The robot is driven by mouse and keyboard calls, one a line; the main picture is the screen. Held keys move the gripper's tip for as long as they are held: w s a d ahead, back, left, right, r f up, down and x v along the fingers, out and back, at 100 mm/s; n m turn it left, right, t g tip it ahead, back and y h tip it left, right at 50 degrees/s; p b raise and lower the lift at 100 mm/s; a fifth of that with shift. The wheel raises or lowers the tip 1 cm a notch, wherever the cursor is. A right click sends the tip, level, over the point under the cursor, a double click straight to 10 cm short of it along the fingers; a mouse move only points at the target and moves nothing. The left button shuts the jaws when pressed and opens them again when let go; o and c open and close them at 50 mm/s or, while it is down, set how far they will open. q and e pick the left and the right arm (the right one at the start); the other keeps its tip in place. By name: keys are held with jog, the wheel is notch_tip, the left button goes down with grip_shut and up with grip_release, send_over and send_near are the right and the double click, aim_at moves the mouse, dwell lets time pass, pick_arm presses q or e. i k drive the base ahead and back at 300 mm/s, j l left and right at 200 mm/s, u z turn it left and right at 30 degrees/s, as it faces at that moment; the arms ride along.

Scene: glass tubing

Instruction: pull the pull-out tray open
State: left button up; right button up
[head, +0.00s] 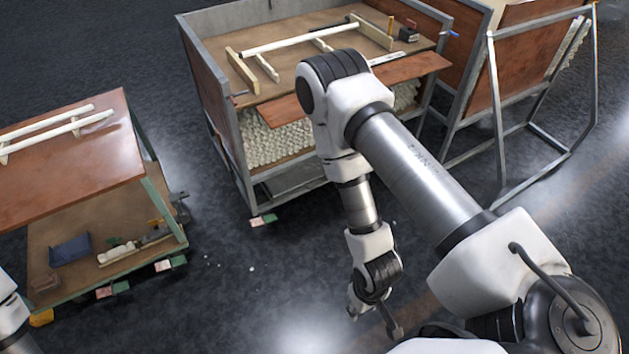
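A reddish-brown board that looks like the pull-out tray (420,67) is at the front of the middle bench (245,115), just below its worktop. Its front edge juts out a little past the bench, and my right arm hides its middle. My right gripper (392,326) hangs low over the floor in front of the bench, well apart from the tray. Its fingers are small and seen edge-on, so I cannot tell whether they are open. My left gripper is out of view; only a white piece of my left arm shows at the lower left edge.
White tubes lie on wooden supports on the bench top, with many stacked tubes below. A trolley (90,165) with a brown top stands at the left. A slanted metal-framed rack (497,110) stands at the right. Dark floor between them is clear.

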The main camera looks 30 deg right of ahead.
aim_at(282, 183)
jog(key=z, duration=1.4)
jog(key=i+l+z, duration=0.1)
jog(key=i, duration=0.25)
jog(key=i+l, duration=0.3)
jog(key=i+l+z, duration=0.15)
jog(key=i, duration=0.25)
